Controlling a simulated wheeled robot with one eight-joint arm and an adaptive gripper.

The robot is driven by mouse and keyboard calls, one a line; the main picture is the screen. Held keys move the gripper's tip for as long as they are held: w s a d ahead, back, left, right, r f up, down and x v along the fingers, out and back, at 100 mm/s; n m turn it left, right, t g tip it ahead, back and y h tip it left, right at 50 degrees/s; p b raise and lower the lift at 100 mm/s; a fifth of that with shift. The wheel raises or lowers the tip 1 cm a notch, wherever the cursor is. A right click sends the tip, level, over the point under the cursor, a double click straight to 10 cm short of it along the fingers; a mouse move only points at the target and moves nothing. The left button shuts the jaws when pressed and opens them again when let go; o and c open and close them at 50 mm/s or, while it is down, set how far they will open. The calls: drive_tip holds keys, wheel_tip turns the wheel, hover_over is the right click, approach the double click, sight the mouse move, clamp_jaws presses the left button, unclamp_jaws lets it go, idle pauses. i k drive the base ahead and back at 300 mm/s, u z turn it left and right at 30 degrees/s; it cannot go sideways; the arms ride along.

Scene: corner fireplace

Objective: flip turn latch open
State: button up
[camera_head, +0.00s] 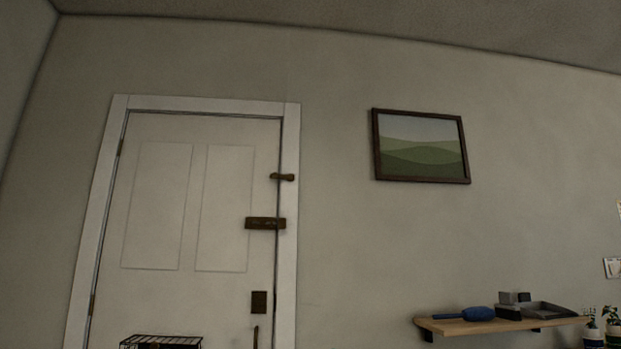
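A white panelled door (199,290) stands shut in its white frame at the left. A small dark brass turn latch (282,177) sits high on the door's right edge. It lies about level and reaches across the gap between door and frame. Below it is a wider brass slide bolt (265,223), also spanning the door edge. A dark square lock plate (259,302) is lower down, with part of a thin upright handle (255,338) under it. My gripper is not in view.
A wooden wall shelf (560,324) at the lower right holds a blue brush-like item (478,314), grey blocks and a dark tray. A framed landscape picture (421,146) hangs above. A dark wire rack (160,342) shows at the bottom, in front of the door.

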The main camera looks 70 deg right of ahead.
sight(282, 176)
drive_tip(key=z, duration=2.65)
